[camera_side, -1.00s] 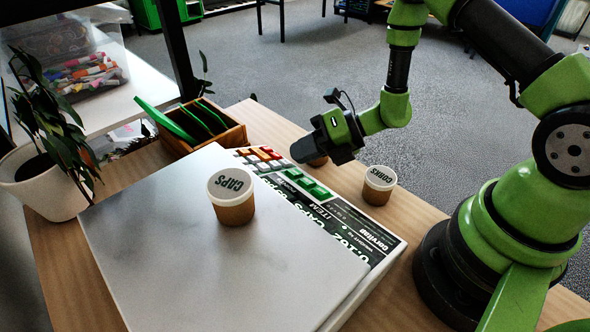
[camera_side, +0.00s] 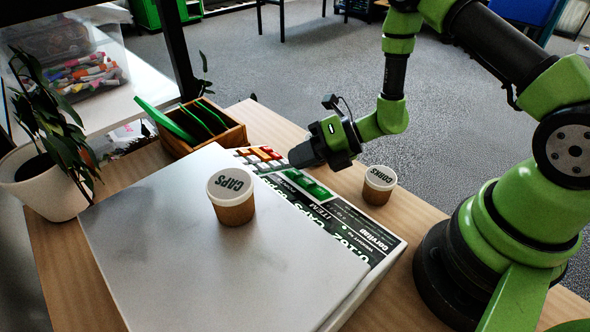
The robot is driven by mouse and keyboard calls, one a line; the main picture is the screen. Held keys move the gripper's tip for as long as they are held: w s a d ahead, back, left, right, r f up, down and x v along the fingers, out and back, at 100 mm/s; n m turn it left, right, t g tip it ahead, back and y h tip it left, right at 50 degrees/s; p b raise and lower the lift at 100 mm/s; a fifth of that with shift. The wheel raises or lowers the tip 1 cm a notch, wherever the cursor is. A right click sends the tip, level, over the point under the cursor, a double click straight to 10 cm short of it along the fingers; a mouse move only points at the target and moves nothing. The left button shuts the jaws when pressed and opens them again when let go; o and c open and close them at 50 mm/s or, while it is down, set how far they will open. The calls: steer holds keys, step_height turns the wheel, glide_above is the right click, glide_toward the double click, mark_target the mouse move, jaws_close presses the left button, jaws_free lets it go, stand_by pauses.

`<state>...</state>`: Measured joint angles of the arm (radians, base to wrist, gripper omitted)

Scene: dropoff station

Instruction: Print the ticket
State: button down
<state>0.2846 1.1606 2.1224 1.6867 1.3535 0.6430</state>
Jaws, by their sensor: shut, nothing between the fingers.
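A flat scale with a pale metal plate (camera_side: 150,240) lies on the wooden table. Its strip along the right holds a keypad with orange, red and white keys (camera_side: 258,155), green keys (camera_side: 308,184) and a dark display (camera_side: 345,240) with lit characters. A tub marked CAPS (camera_side: 235,207) stands upright on the plate. My gripper (camera_side: 296,160) is shut and empty, its tip low at the keypad, close to the coloured keys. The fingertips are partly dark against the keypad, so I cannot tell whether they touch a key. No ticket is visible.
A potted plant (camera_side: 45,190) is at the left. Bare table (camera_side: 410,215) shows between the scale and my base.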

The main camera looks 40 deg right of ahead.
steer(key=shift+a+f, duration=0.1)
steer(key=shift+f, duration=0.05)
stand_by(0.4)
steer(key=shift+d+r, duration=0.35)
steer(key=shift+r, duration=0.4)
steer(key=shift+r, duration=0.1)
steer(key=r, duration=0.1)
steer(key=d+r, duration=0.1)
steer(key=r, duration=0.1)
steer(key=d+r, duration=0.1)
steer(key=shift+r, duration=0.2)
stand_by(0.4)
